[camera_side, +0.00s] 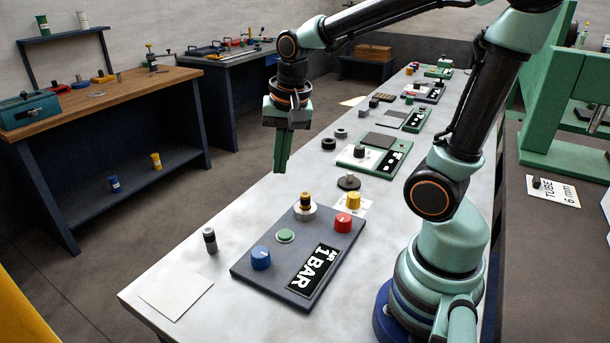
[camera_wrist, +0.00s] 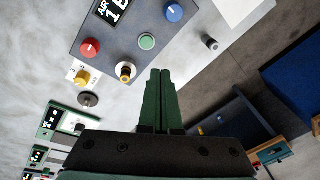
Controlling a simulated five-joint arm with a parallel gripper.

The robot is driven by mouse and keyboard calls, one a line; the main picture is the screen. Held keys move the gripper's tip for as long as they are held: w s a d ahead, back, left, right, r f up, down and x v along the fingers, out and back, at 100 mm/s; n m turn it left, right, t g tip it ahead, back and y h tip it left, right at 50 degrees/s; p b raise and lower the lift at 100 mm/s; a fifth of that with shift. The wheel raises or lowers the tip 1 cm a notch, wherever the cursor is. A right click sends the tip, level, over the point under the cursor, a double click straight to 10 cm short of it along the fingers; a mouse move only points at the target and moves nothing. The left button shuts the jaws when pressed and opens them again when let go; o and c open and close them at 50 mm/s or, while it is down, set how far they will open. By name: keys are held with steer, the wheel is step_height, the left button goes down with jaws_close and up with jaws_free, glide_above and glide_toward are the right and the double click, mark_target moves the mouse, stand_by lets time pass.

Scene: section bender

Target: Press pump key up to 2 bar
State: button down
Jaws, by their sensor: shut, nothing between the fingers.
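A dark grey panel (camera_side: 318,230) lies on the table, with a black sign (camera_side: 314,271) reading "AIR 1 BAR". The panel carries a round green button (camera_side: 285,236), a blue knob (camera_side: 261,258), a red knob (camera_side: 343,223) and a yellow-and-black knob on a white disc (camera_side: 305,202). No label marks which is the pump key. In the wrist view the green button (camera_wrist: 147,41) lies above my fingertips. My gripper (camera_side: 281,170) is shut and empty, pointing down, in the air above the table beyond the panel's far edge, apart from the panel. It also shows in the wrist view (camera_wrist: 160,72).
A yellow knob (camera_side: 353,201) stands behind the panel, near a dark disc with a post (camera_side: 348,182). A small grey-black cylinder (camera_side: 210,240) and a pale sheet (camera_side: 176,290) lie left of it. Green-edged boards (camera_side: 374,160) fill the table further back.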

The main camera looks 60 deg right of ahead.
mark_target(286, 234)
steer(key=d+f+m, duration=0.1)
steer(key=m, duration=0.1)
steer(key=w+d+f+m+g, duration=0.1)
steer(key=f+m, duration=0.1)
steer(key=f+m+g, duration=0.1)
steer(key=m, duration=0.2)
steer(key=shift+w+d+f, duration=0.2)
steer(key=shift+w+d, duration=0.05)
steer(key=shift+d, duration=0.15)
steer(key=shift+f, duration=0.1)
step_height(286, 234, down, 14)
steer(key=shift+r, duration=0.1)
stand_by(0.4)
steer(key=shift+s+f, duration=0.1)
steer(key=shift+f, duration=0.85)
step_height(286, 234, up, 15)
steer(key=shift+w, duration=0.25)
